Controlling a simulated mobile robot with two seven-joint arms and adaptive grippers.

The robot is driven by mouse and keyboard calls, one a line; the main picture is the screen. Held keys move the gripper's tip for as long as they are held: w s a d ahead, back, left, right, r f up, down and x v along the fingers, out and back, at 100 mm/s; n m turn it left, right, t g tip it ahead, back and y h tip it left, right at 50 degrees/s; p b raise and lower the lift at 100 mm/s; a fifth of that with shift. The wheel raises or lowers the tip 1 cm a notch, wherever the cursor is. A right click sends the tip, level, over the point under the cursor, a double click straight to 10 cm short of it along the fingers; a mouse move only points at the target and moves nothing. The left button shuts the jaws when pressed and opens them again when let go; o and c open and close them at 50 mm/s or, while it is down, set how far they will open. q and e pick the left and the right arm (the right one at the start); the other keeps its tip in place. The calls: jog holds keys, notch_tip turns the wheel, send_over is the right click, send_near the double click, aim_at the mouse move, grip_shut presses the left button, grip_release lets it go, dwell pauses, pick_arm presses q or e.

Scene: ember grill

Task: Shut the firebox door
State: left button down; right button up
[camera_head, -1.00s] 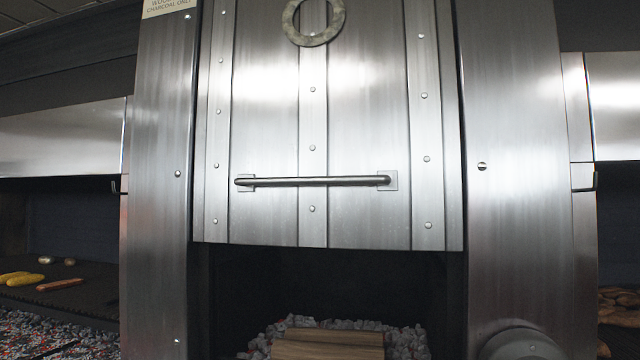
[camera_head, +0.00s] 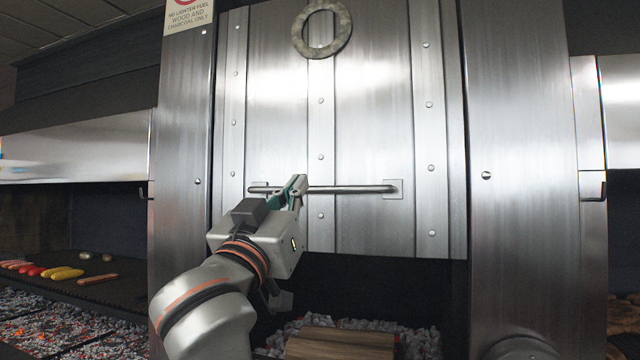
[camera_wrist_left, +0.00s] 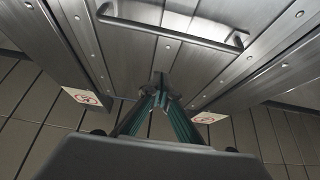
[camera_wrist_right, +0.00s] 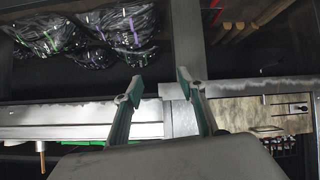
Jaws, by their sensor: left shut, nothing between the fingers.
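The firebox door (camera_head: 370,130) is a riveted steel panel, raised above a dark opening. A horizontal bar handle (camera_head: 350,189) crosses its lower part, and it also shows in the left wrist view (camera_wrist_left: 170,30). My left gripper (camera_head: 298,184) is in front of the left half of the handle, fingers pointing up. In the left wrist view my left gripper (camera_wrist_left: 161,82) has its fingertips together, empty, and apart from the bar in the picture. Contact with the bar cannot be told. My right gripper (camera_wrist_right: 160,85) shows only in the right wrist view, fingers spread and empty.
Logs (camera_head: 340,343) lie on grey coals inside the firebox opening. Steel columns (camera_head: 520,180) flank the door. A stone-like ring (camera_head: 343,34) is on the door's upper part. Grill food (camera_head: 68,273) lies at left over glowing coals. Dark bundled bags (camera_wrist_right: 110,30) show in the right wrist view.

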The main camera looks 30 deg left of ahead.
pick_arm(q)
jog(key=p+x, duration=0.5)
jog(key=x, duration=0.5)
jog(key=shift+w+f, duration=0.2)
jog(key=shift+f, duration=0.8)
jog(key=shift+w+f, duration=0.2)
jog(key=shift+f, duration=0.85)
pick_arm(e)
jog(key=shift+s+d+r+h, duration=0.2)
jog(key=shift+s+d+r, duration=0.1)
jog(key=shift+d+r, duration=0.25)
jog(key=shift+s+d+r+h, duration=0.25)
jog(key=shift+d+r, duration=0.15)
jog(key=shift+r, duration=0.25)
pick_arm(q)
jog(key=shift+a, duration=0.1)
